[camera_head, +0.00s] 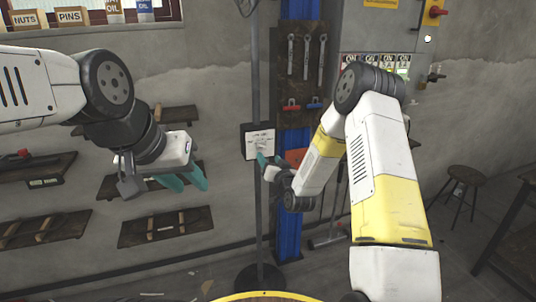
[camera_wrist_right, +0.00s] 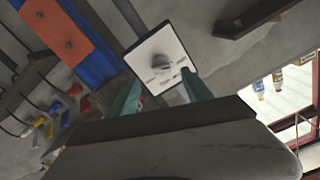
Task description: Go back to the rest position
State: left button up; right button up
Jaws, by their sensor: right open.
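My right gripper (camera_head: 268,165) is open, with its teal fingers close to a small white panel (camera_head: 260,143) in a dark frame on a grey post. In the right wrist view the two teal fingers (camera_wrist_right: 162,92) stand apart at the lower edge of the white panel (camera_wrist_right: 150,68), which has a round grey knob. Nothing is seen between the fingers; whether they touch the panel cannot be told. My left gripper (camera_head: 193,181) hangs at the left, in front of the wall shelves, with its teal fingers apart and nothing seen between them.
A blue column (camera_head: 290,200) with hanging wrenches stands behind the post. A grey cabinet (camera_head: 385,25) is at the upper right. Dark wall shelves (camera_head: 165,227) are at the left. A stool (camera_head: 462,185) and a table (camera_head: 510,235) stand at the right. Open floor lies between.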

jog(key=s+d+r+n+g+h, duration=0.1)
jog(key=s+d+r+g, duration=0.25)
jog(key=s+r, duration=0.35)
jog(key=s+d+r+n+g+h, duration=0.15)
jog(key=s+d+r, duration=0.25)
jog(key=r, duration=0.4)
jog(key=s+d+r+g, duration=0.1)
jog(key=s+g, duration=0.1)
jog(key=s, duration=0.7)
jog(key=s+d+r+m+g, duration=0.1)
jog(key=s+d+g, duration=0.1)
jog(key=s, duration=0.8)
jog(key=s+d+g, duration=0.1)
jog(key=s+g, duration=0.1)
jog(key=s, duration=0.8)
jog(key=shift+d+r+h, duration=0.15)
jog(key=shift+r+h, duration=0.25)
jog(key=shift+h, duration=0.05)
